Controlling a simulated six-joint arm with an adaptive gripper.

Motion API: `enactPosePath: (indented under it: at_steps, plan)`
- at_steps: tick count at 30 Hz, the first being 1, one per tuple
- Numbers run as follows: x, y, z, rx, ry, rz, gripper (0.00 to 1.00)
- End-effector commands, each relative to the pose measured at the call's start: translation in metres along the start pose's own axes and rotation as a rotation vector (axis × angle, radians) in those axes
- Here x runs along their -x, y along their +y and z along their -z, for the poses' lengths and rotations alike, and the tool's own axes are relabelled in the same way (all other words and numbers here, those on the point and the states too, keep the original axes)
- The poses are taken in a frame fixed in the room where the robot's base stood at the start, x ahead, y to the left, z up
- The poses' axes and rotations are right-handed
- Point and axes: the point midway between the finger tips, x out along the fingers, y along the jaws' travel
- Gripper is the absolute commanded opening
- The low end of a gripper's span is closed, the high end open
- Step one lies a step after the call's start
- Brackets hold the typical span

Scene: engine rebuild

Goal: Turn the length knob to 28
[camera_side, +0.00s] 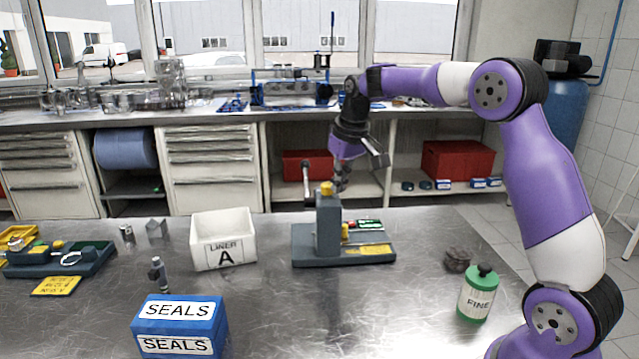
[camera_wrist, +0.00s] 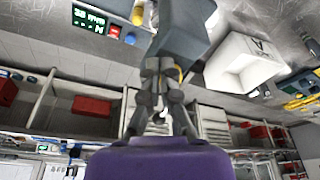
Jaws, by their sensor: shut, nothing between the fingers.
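The grey machine with an upright post (camera_side: 327,230) stands on the table in the side view; its post also fills the top of the wrist view (camera_wrist: 190,28). A yellow knob (camera_side: 327,188) sits on the post. Yellow parts, a small green display (camera_side: 365,224) and a yellow label are on its base. I cannot tell which part is the length knob. The display also shows in the wrist view (camera_wrist: 88,18), upside down, with digits too small to read surely. My gripper (camera_side: 341,186) points down, shut and empty, close beside the post top; contact is unclear. Its fingers show in the wrist view (camera_wrist: 160,66).
A white bin marked A (camera_side: 223,240) stands left of the machine. The front middle is clear.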

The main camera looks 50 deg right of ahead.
Motion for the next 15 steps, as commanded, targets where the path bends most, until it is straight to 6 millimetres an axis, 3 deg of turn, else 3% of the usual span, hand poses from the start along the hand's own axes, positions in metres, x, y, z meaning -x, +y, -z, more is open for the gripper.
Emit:
enactPosePath:
  at_steps: [8,15]
  plan:
    - [0.005,0.002,-0.005,0.000,0.002,0.000,0.00]
    - [0.035,0.003,0.003,-0.001,0.003,0.000,0.00]
